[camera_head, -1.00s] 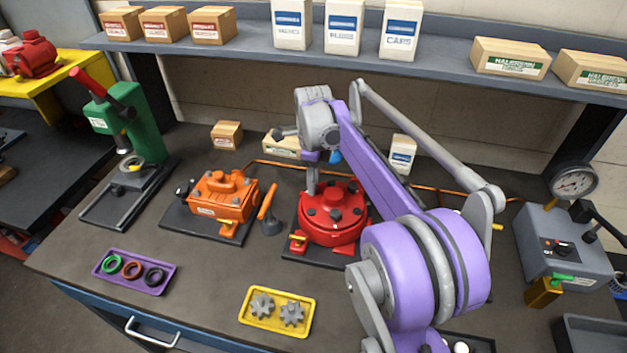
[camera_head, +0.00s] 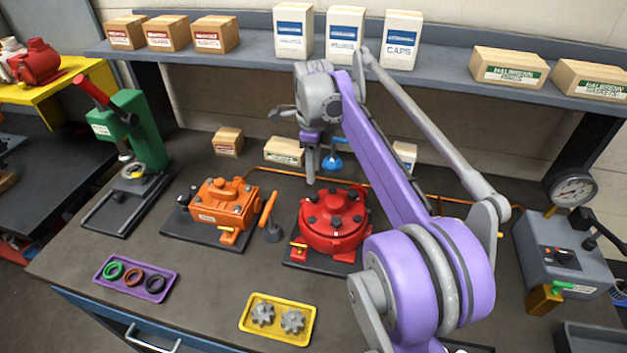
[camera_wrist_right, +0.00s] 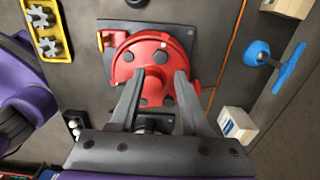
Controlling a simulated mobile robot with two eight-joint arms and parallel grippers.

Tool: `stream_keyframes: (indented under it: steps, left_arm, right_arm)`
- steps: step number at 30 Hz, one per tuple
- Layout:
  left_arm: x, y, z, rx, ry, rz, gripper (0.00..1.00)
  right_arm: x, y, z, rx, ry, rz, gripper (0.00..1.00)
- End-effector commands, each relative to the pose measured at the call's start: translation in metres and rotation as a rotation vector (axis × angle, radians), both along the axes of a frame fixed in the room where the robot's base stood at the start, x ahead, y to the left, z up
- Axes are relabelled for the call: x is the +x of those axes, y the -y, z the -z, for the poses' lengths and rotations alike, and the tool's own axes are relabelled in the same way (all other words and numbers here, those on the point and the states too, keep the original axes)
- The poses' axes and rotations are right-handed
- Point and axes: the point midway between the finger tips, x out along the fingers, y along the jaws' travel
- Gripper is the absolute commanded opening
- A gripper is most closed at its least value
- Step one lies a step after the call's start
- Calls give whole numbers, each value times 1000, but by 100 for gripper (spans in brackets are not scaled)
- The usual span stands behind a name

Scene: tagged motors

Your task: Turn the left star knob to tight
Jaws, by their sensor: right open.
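The red round motor housing (camera_head: 333,222) stands on a dark plate in the middle of the bench. Several dark knobs or bolt heads (camera_head: 311,220) sit on its top. They are too small to tell which is the left star knob or how it is turned. In the wrist view the housing (camera_wrist_right: 152,62) lies beyond my fingers. My right gripper (camera_head: 311,180) is above the housing's far left edge, jaws apart and empty. Its two fingers (camera_wrist_right: 158,82) appear spread over the near half of the housing. My left gripper is not in view.
An orange motor (camera_head: 222,203) with an orange lever stands left. A blue-handled tool (camera_head: 333,160) stands behind the red housing. A yellow gear tray (camera_head: 277,337) and purple ring tray (camera_head: 135,292) lie in front. A grey gauge box (camera_head: 563,255) stands right.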

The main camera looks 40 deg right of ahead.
Motion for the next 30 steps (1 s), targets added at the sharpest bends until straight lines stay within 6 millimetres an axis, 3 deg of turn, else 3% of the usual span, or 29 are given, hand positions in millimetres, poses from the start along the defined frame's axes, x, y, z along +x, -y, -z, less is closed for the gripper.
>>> stream_keyframes:
  steps: [3,9,30]
  left_arm:
    - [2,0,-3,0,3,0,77]
    - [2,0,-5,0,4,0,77]
    - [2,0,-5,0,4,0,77]
  right_arm:
    - [0,0,-21,0,1,0,47]
    - [0,0,-36,-1,1,0,47]
    - [0,0,-37,0,0,0,47]
